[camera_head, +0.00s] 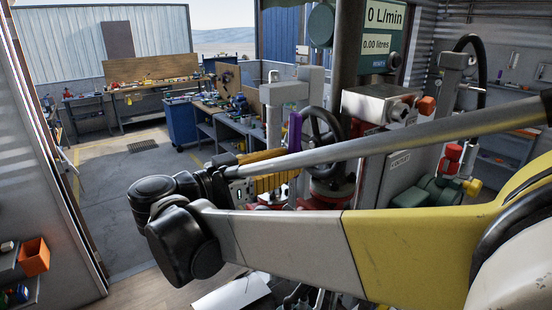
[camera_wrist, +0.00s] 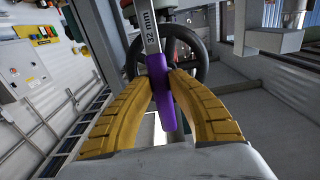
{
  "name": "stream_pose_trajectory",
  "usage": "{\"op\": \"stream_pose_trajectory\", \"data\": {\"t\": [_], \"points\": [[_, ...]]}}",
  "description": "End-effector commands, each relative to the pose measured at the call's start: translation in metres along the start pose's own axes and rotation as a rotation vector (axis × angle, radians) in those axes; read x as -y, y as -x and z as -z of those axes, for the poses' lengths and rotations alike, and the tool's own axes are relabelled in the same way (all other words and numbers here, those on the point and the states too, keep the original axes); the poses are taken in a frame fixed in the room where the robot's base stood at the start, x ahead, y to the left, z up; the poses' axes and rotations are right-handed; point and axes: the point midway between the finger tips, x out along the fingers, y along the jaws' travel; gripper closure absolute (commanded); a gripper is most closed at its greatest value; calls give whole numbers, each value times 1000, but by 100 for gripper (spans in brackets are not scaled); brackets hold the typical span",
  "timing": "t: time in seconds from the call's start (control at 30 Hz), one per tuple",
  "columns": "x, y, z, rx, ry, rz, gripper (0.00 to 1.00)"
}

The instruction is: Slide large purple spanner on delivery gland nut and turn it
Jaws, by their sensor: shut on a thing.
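The large purple spanner shows in the wrist view with its purple handle (camera_wrist: 163,95) between my yellow fingers. Its steel shank (camera_wrist: 149,30) carries the mark "32 mm" and runs out of the top of the picture, so its head is hidden. My gripper (camera_wrist: 163,79) is shut on the handle. In the head view the spanner's purple part (camera_head: 295,131) stands upright, just left of a black handwheel (camera_head: 325,130). My yellow fingers (camera_head: 268,172) show below it, partly behind my arm. The handwheel (camera_wrist: 190,45) is also behind the spanner in the wrist view. I cannot make out the gland nut.
Benches and a blue cabinet (camera_head: 181,122) are farther back. Floor at left (camera_head: 120,190) is clear.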

Motion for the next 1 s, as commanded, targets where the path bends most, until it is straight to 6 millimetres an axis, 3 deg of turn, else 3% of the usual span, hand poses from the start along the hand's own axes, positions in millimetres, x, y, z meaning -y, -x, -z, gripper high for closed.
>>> {"op": "stream_pose_trajectory", "data": {"t": [0.7,1.0], "points": [[0,0,-26,-1,0,0,100],[-8,0,-28,-1,-51,0,100]]}}
